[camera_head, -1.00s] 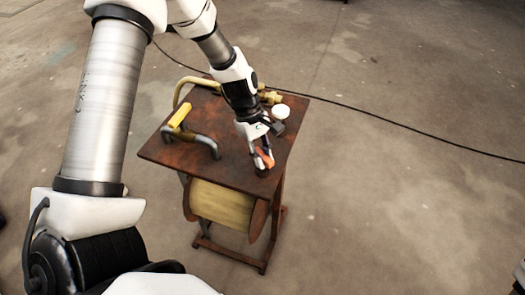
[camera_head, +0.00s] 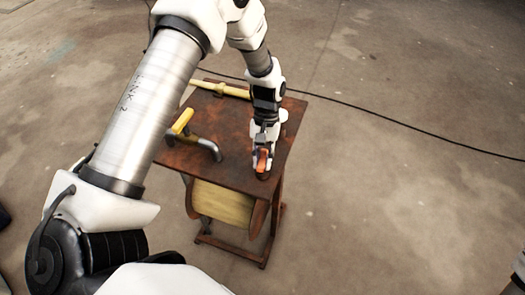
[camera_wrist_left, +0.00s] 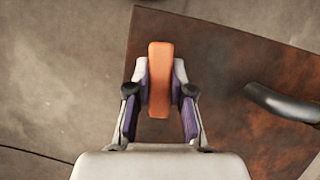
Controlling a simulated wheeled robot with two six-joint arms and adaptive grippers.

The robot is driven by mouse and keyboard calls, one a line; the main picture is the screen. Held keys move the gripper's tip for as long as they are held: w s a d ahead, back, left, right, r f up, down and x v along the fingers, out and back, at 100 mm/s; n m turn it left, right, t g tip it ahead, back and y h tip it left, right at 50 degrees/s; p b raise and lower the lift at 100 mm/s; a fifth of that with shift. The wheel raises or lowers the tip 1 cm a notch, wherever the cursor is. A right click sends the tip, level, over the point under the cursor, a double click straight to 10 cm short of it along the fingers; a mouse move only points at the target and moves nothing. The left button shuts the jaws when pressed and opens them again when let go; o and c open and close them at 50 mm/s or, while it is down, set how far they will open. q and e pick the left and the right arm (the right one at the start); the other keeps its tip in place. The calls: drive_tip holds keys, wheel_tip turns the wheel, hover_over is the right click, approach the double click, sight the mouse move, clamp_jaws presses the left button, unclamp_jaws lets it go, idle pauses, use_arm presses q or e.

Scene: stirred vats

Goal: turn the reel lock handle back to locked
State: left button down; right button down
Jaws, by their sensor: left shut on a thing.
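The orange reel lock handle (camera_head: 262,161) sits near the front right corner of the rusty table top (camera_head: 236,125). My left gripper (camera_head: 264,158) comes down over it from behind and is shut on it. In the left wrist view the orange handle (camera_wrist_left: 160,82) lies lengthwise between the two fingers (camera_wrist_left: 160,92), which press on its sides. Its pivot is hidden. The reel (camera_head: 223,203) hangs under the table top. My right gripper is not in view.
A bent metal crank (camera_head: 207,146) with a yellow grip (camera_head: 182,121) stands left of the handle. A yellow pipe-like piece (camera_head: 220,88) lies along the back edge. A white round piece (camera_head: 283,115) is behind my gripper. A black cable (camera_head: 400,130) crosses the open floor.

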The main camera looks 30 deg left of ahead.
use_arm(q)
drive_tip(key=shift+s+m+y, duration=0.1)
drive_tip(key=shift+m+y, duration=0.2)
drive_tip(key=shift+m, duration=0.6)
drive_tip(key=c, duration=1)
unclamp_jaws()
drive_tip(key=v, duration=1.2)
drive_tip(key=shift+w+d, duration=0.1)
drive_tip(key=shift+w, duration=0.1)
drive_tip(key=shift+s+f, duration=0.1)
drive_tip(key=shift+f, duration=0.05)
